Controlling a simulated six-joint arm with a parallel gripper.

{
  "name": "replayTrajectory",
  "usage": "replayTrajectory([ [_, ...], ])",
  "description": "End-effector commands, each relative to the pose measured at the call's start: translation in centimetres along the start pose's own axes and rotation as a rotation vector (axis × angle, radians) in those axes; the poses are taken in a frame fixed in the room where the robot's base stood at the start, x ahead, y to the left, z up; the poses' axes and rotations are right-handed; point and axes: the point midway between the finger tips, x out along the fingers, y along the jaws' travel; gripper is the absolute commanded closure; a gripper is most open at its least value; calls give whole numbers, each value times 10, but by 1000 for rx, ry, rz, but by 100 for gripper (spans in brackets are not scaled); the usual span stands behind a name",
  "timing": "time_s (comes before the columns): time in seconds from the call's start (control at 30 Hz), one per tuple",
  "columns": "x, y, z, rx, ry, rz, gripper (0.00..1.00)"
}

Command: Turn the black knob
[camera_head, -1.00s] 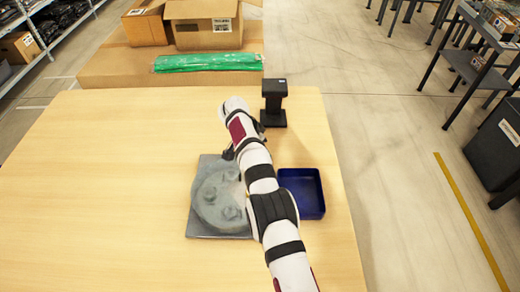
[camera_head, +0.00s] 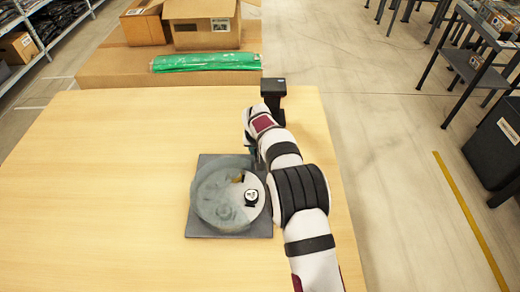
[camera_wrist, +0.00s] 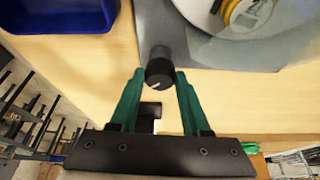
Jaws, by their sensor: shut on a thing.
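The black knob (camera_wrist: 160,70) has a white mark on its top and shows in the wrist view, at the edge of a grey plate (camera_wrist: 262,58). My gripper (camera_wrist: 159,78) has its two green fingers on either side of the knob and is shut on it. In the head view my gripper (camera_head: 254,154) is at the far right corner of the grey plate (camera_head: 198,228), and my arm hides the knob. A round grey disc (camera_head: 212,190) lies on the plate, with a black-and-white round piece (camera_head: 251,197) and a small orange-brown piece (camera_head: 238,179) showing at its right side.
A black stand (camera_head: 273,90) is just beyond my gripper. A blue tray (camera_wrist: 65,15) is at the wrist view's upper left; my arm covers it in the head view. The left half of the table (camera_head: 90,190) is clear. Boxes and a green package (camera_head: 207,63) are beyond.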

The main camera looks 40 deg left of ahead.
Motion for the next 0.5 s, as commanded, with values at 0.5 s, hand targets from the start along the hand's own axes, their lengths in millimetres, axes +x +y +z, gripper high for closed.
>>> replayTrajectory([
  [0.5, -1, 0, -2, -68, 6, -27, 100],
])
